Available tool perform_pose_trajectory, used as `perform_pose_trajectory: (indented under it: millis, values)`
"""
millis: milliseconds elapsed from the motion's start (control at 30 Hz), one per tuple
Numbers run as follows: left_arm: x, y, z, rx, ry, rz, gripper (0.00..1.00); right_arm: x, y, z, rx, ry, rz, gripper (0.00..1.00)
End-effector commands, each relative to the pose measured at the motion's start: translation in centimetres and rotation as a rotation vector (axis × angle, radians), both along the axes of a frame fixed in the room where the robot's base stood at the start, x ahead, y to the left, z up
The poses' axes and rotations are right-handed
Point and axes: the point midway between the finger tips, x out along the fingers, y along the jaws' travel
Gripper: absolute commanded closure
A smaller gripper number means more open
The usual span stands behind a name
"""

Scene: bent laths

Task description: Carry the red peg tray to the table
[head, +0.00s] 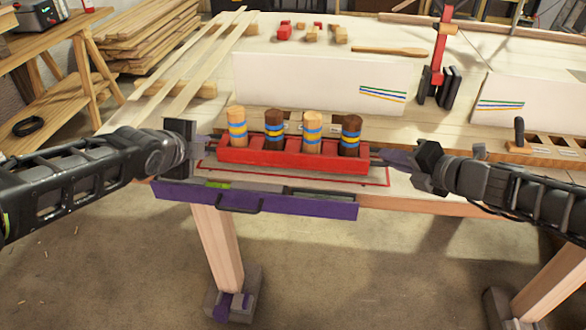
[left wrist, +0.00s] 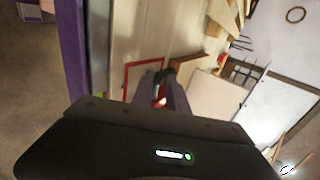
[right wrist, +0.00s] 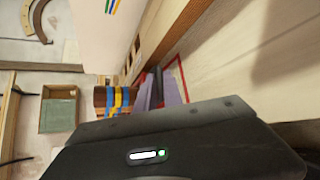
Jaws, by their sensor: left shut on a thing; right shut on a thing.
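The red peg tray (head: 292,158) is at the front edge of the table (head: 440,185) in the head view. It holds several wooden pegs, light (head: 312,131) and dark (head: 350,135), with blue and yellow bands. My left gripper (head: 208,150) is shut at the tray's left end, and my right gripper (head: 385,158) is shut at its right end. A red outline (head: 375,184) is drawn on the table around and below the tray. I cannot tell whether the tray touches the table. In the right wrist view, banded pegs (right wrist: 118,100) show beside the fingers; the left wrist view mostly hides the tray.
A purple drawer (head: 255,201) with a dark handle sticks out under the table's front edge. White boards (head: 310,82) stand behind the tray. Long laths (head: 180,70) lie at the left.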

Motion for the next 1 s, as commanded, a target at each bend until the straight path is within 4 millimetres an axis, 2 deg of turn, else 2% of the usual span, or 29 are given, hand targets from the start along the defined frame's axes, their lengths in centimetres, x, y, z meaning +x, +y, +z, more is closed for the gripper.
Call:
perform_pose_trajectory:
  millis: [100, 133, 367, 767, 1000]
  values:
    - [0.0, 0.0, -1.2, 0.0, -0.003, 0.001, 1.0, 0.0, 0.1, -1.2, -0.001, -0.004, 0.003, 1.0]
    - [0.0, 0.0, -0.8, -0.001, 0.0, 0.002, 0.79, 0.0, 0.0, -0.8, -0.002, -0.002, 0.003, 0.86]
    - [0.0, 0.0, -0.7, -0.001, 0.0, 0.001, 0.6, 0.0, 0.0, -0.7, -0.001, -0.002, 0.001, 0.68]
    - [-0.4, 0.1, -0.4, 0.002, -0.001, 0.001, 0.59, 0.0, -0.1, -0.8, -0.001, 0.001, -0.001, 0.67]
    - [-2.7, 0.2, 1.4, -0.001, -0.004, 0.001, 0.59, 0.0, -0.1, -0.9, -0.001, 0.002, -0.002, 0.67]
